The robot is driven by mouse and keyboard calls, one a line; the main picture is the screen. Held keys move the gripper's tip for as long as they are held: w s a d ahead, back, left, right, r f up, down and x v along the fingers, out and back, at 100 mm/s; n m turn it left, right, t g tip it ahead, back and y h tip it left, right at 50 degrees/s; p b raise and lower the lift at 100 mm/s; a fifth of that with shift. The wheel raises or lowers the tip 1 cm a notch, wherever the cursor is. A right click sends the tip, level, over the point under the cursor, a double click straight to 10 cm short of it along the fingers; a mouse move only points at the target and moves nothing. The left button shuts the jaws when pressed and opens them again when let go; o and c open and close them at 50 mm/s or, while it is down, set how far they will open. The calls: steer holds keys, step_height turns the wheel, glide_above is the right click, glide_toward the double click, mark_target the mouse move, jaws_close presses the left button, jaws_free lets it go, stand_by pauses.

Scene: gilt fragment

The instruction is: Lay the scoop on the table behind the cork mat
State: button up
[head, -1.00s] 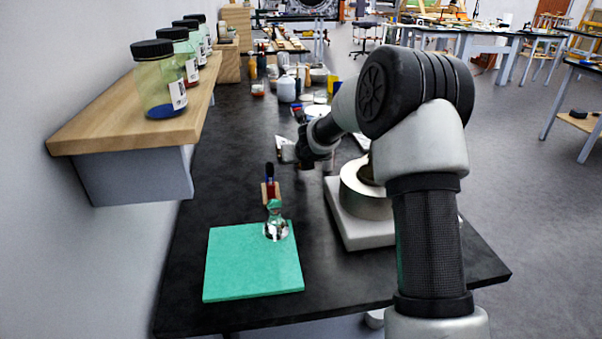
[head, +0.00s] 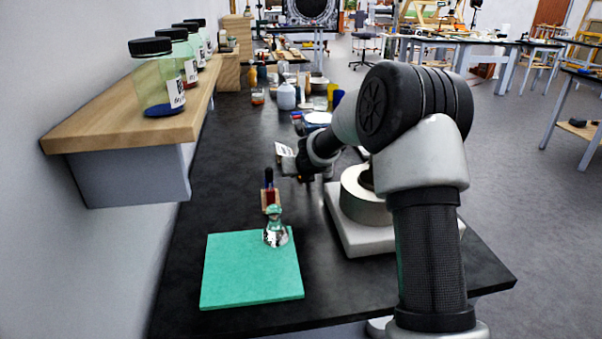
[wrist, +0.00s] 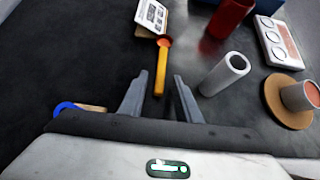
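In the wrist view a small tool with a yellow handle and an orange-red rounded end (wrist: 160,70), which looks like the scoop, lies on the dark table. My gripper (wrist: 161,78) is open, with one fingertip on each side of the handle and gaps between. Whether the fingertips are down at handle height I cannot tell. A round tan mat (wrist: 272,98), which looks like the cork mat, lies at the right with a pale cup with orange contents (wrist: 300,96) on it. In the head view my arm hides the scoop and cork mat.
A white cylinder (wrist: 225,75) stands right of the scoop. A printed card (wrist: 152,16), a red container (wrist: 230,15) and a white panel with circles (wrist: 280,42) lie beyond. A shelf (head: 120,130) borders the left.

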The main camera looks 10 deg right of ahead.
steer(key=shift+r+p, duration=0.35)
steer(key=shift+r, duration=0.05)
steer(key=s+d+r+m+g+h, duration=0.15)
steer(key=s+d+r+m, duration=0.25)
steer(key=s+r+m, duration=0.75)
steer(key=s+d+r+m+t+h, duration=0.1)
steer(key=s+d+r+m+h, duration=0.2)
steer(key=s+r+m, duration=0.8)
steer(key=s+a+f+m+g+y+p, duration=0.15)
steer(key=s+a+f+m, duration=0.4)
steer(key=s, duration=0.75)
steer(key=s+a+f+m+g+y, duration=0.25)
steer(key=s+m, duration=0.55)
steer(key=s, duration=0.4)
step_height(320, 180, up, 20)
steer(key=d+p, duration=0.1)
steer(key=p, duration=1.7)
steer(key=shift+s+r+p, duration=0.15)
steer(key=shift+s+p, duration=0.1)
steer(key=shift+p, duration=0.15)
